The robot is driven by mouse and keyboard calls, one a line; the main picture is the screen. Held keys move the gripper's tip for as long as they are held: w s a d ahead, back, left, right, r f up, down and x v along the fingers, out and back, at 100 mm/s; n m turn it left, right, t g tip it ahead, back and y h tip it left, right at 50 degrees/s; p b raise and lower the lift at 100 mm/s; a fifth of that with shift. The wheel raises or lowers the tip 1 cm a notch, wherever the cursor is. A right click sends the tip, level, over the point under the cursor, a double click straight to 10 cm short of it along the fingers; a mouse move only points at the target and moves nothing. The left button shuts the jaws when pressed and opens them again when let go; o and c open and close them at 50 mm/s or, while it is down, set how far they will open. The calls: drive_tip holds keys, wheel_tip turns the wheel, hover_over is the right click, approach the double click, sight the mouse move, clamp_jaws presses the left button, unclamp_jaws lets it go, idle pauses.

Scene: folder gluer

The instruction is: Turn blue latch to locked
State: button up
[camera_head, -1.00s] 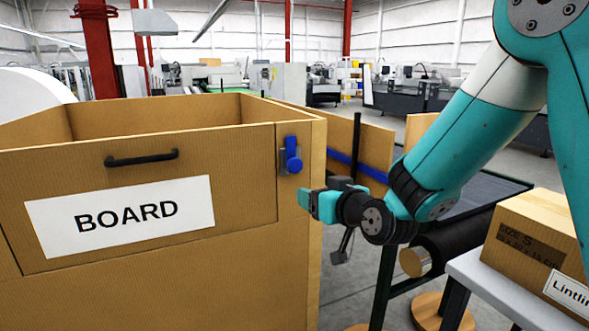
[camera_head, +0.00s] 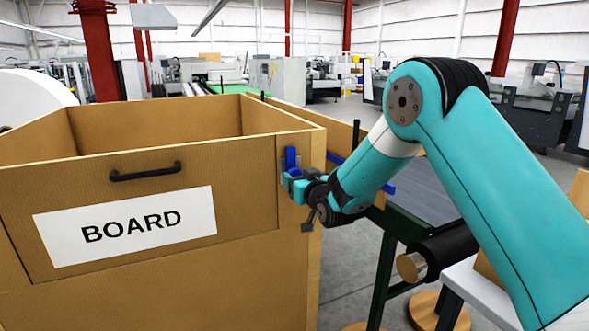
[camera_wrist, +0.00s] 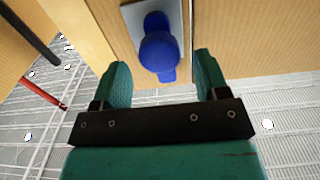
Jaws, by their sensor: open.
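The blue latch (camera_head: 291,156) sits on the front of the brown BOARD bin (camera_head: 90,278), near its right corner. Its upper part shows above my gripper (camera_head: 290,187), which hides the rest in the head view. In the wrist view the blue latch (camera_wrist: 159,48) is a rounded knob with a short tab on a grey plate (camera_wrist: 131,14). My gripper (camera_wrist: 160,78) is open, with one teal finger on each side of the latch's tab end.
A black handle (camera_head: 145,172) and a BOARD label (camera_head: 125,226) are on the bin's front panel. A dark conveyor table (camera_head: 425,195) with a black roller (camera_head: 445,250) stands right of the bin, below my arm. Grey floor shows between them.

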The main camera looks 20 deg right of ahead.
sight(294, 175)
drive_tip(key=shift+w+a, duration=0.15)
drive_tip(key=shift+w, duration=0.65)
drive_tip(key=shift+w+a, duration=0.1)
drive_tip(key=shift+w, duration=0.65)
drive_tip(key=c, duration=1.2)
drive_tip(key=shift+a, duration=0.15)
drive_tip(key=shift+c, duration=0.3)
